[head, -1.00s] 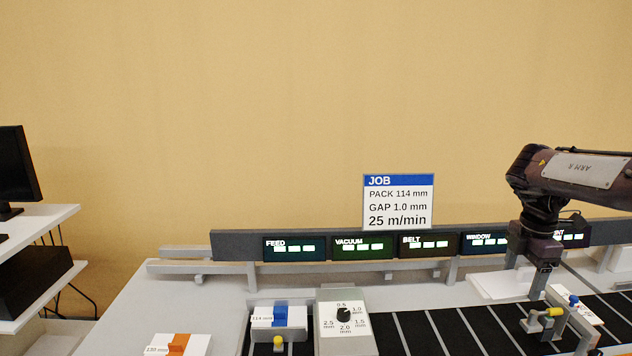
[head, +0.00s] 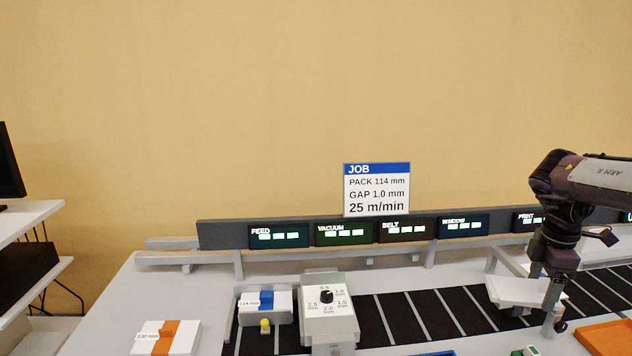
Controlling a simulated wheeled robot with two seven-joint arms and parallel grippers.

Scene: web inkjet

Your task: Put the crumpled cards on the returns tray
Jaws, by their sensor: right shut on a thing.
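My right gripper (head: 552,298) hangs down over the black belt at the right. It is shut on a pale, flat card (head: 520,291), which sticks out to the left of the fingers, above the belt. The fingers and part of the card overlap in view, so the exact grip is hard to see. An orange tray-like piece (head: 606,337) is cut off at the lower right edge; I cannot tell whether it is the returns tray. My left gripper is out of view.
The striped belt (head: 415,313) runs below a row of screens (head: 342,233). A dial box (head: 328,312) and a stack with a blue clip (head: 264,301) stand at its left. A stack with an orange clip (head: 166,338) lies on the grey table (head: 120,300).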

